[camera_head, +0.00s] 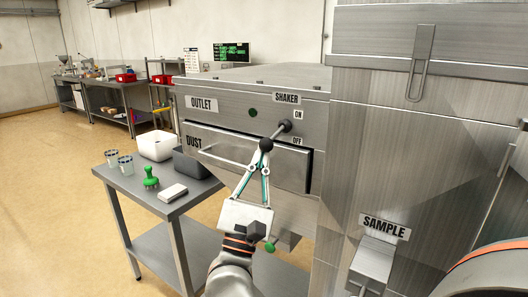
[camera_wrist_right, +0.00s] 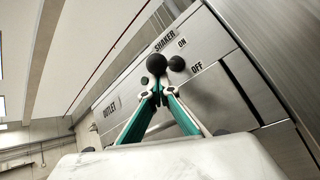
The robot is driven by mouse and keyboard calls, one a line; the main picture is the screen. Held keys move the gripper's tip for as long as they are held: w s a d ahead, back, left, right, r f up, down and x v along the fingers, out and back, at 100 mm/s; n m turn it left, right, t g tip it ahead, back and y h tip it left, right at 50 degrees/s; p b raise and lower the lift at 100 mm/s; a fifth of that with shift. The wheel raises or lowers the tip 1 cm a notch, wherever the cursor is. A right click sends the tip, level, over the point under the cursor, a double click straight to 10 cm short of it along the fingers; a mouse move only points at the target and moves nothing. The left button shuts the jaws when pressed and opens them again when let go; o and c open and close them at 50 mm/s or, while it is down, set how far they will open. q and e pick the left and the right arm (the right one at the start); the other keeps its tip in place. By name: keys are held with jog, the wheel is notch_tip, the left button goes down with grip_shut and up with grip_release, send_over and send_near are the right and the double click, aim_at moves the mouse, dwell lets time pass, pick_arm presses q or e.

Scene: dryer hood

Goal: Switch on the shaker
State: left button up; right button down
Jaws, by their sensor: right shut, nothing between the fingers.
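The shaker lever is on the steel hood front, under the SHAKER label (camera_head: 286,98). Its black ball knob (camera_head: 266,144) sticks out at the lower left of its dark pivot end (camera_head: 286,126). The ON label (camera_head: 298,115) is above right and the OFF label (camera_head: 297,140) is below right. I cannot tell which one the lever points to. My right gripper (camera_head: 262,160) is shut and empty, its tips just below the knob. In the right wrist view the knob (camera_wrist_right: 156,64) is just beyond the fingertips (camera_wrist_right: 155,90); contact is unclear. My left gripper is out of view.
A dark green round lamp (camera_head: 252,112) is left of the lever. The DUST drawer (camera_head: 230,152) is behind my right gripper. A steel side table (camera_head: 172,205) with tubs and beakers stands left. A SAMPLE box (camera_head: 374,262) juts out at lower right.

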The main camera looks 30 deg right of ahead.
jog(key=shift+s+a+r+p, duration=0.15)
jog(key=shift+a+r+p, duration=0.25)
jog(key=shift+r, duration=0.3)
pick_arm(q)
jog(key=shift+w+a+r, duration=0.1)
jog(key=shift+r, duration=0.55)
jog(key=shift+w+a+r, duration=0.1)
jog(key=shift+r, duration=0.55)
pick_arm(e)
jog(key=shift+s+a+r, duration=0.1)
jog(key=shift+a+r, duration=0.05)
jog(key=shift+r, duration=0.4)
jog(key=shift+s+a+r, duration=0.1)
jog(key=shift+a+r, duration=0.05)
jog(key=shift+r, duration=0.35)
jog(key=shift+a+f, duration=0.1)
